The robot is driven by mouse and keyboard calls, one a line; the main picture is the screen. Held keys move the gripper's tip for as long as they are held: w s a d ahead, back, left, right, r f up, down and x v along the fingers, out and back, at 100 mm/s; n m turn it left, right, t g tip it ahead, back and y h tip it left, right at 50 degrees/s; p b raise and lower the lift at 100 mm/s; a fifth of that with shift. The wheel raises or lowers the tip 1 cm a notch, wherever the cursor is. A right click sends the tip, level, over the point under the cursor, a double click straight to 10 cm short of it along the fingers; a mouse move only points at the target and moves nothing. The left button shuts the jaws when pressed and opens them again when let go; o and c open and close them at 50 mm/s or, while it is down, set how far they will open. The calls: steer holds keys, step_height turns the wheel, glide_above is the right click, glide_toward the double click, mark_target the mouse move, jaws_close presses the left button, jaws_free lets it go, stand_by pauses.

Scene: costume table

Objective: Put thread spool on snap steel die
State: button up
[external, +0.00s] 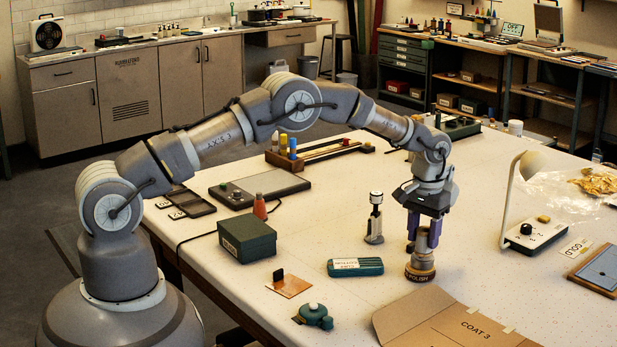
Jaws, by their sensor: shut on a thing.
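My gripper (422,243) points straight down over the white table, with its purple fingers shut on a small grey, silvery piece (422,237). It looks like the thread spool, but the fingers hide part of it. Directly below is a round brown tin (420,272) lettered "POLISH". I cannot tell whether the held piece touches the tin. To the left of my gripper stands an upright metal piece (375,220) with a dark, light-capped top and a small foot. It looks like the snap steel die, and it is apart from my gripper.
A teal case (355,267) lies left of the tin, with a dark green box (247,239) beyond it. A flat cardboard piece (450,318) lies in front. A lamp (522,175) stands at the right. The table between the metal piece and the back tray (320,153) is mostly clear.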

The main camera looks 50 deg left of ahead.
steer(key=shift+f, duration=0.5)
steer(key=o, duration=1.1)
steer(key=shift+c, duration=0.2)
